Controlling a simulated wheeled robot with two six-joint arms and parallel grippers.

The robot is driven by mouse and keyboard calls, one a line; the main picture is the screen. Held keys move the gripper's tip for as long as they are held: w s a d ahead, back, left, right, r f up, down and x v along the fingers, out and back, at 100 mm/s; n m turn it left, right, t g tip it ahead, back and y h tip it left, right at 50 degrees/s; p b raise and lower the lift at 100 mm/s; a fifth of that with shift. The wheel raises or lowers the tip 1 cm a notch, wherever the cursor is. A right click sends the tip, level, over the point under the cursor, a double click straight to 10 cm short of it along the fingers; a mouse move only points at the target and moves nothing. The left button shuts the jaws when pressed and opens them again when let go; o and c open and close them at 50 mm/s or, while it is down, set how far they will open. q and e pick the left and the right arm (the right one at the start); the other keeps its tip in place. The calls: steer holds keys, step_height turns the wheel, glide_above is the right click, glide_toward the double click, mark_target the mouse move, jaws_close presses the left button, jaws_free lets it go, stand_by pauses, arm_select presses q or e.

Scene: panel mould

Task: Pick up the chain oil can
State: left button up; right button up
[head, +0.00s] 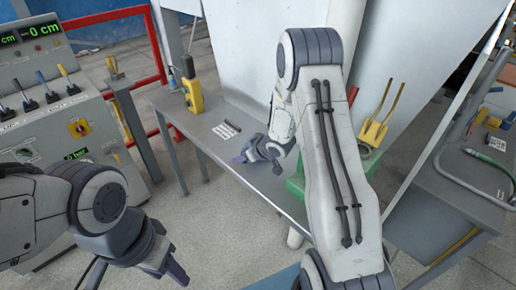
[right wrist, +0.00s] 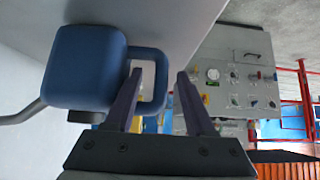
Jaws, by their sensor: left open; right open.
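A blue can (right wrist: 85,68) with a loop handle (right wrist: 160,80) and a dark cap shows in the right wrist view; I take it for the chain oil can. My right gripper (right wrist: 160,82) is open at the handle. Its left finger overlaps the handle's opening and its right finger is outside, with the outer bar between them; contact cannot be told. In the head view the right gripper (head: 258,164) is low over the grey table, and I cannot make out the can there. My left gripper (head: 137,273) is open and empty at lower left, away from the table.
A yellow control pendant (head: 193,96) stands on the table (head: 190,128) at left. A green container (head: 294,186) is partly hidden behind my right arm. A control console (head: 70,125) and red rail (head: 155,45) stand at left. Another bench (head: 450,195) is at right.

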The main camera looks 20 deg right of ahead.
jaws_close()
steer(key=shift+w+r, duration=0.1)
steer(key=shift+r, duration=0.05)
stand_by(1.2)
